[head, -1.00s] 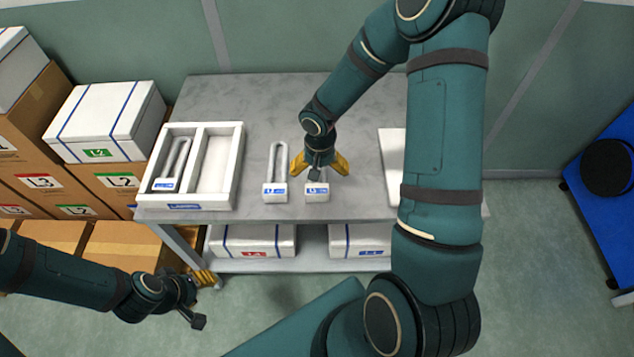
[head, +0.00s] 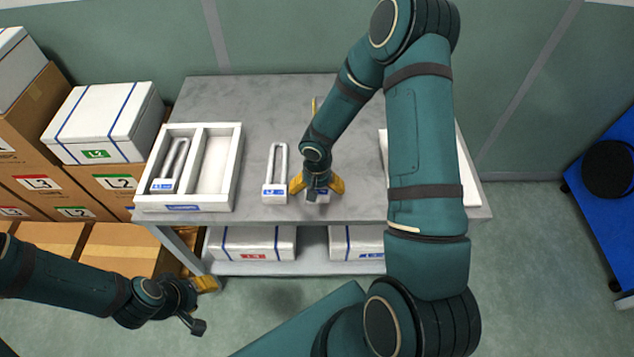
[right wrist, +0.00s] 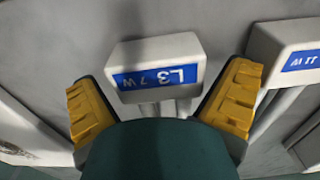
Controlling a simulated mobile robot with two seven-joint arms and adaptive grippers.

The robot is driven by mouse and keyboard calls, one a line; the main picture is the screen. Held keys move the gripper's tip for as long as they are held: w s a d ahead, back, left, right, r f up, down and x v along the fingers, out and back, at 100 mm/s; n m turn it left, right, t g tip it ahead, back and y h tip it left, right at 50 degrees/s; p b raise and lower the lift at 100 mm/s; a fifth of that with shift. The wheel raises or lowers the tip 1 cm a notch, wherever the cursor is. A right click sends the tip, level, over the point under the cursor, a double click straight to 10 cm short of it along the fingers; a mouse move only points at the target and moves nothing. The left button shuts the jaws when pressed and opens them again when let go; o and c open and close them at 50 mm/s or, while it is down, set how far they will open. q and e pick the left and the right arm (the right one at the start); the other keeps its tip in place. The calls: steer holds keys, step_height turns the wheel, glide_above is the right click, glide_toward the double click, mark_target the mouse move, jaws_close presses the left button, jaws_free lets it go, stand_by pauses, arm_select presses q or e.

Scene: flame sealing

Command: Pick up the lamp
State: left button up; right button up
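My right gripper (head: 317,186) is open, its yellow fingers on either side of a white lamp (head: 322,197) near the table's front edge. In the right wrist view this lamp's base (right wrist: 157,68) has a blue label reading L3 7 W and sits between the spread fingers (right wrist: 160,105), with gaps beside it. Its tubes are mostly hidden by the gripper.
A white two-compartment tray (head: 238,168) at the table's left holds a lamp (head: 170,165) in its left compartment; the right one is empty. Another white tray (head: 467,180) is partly behind my right arm. Boxes (head: 104,120) are stacked left. The table's back left is clear.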

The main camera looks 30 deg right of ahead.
steer(key=c, duration=1.1)
steer(key=shift+r, duration=0.1)
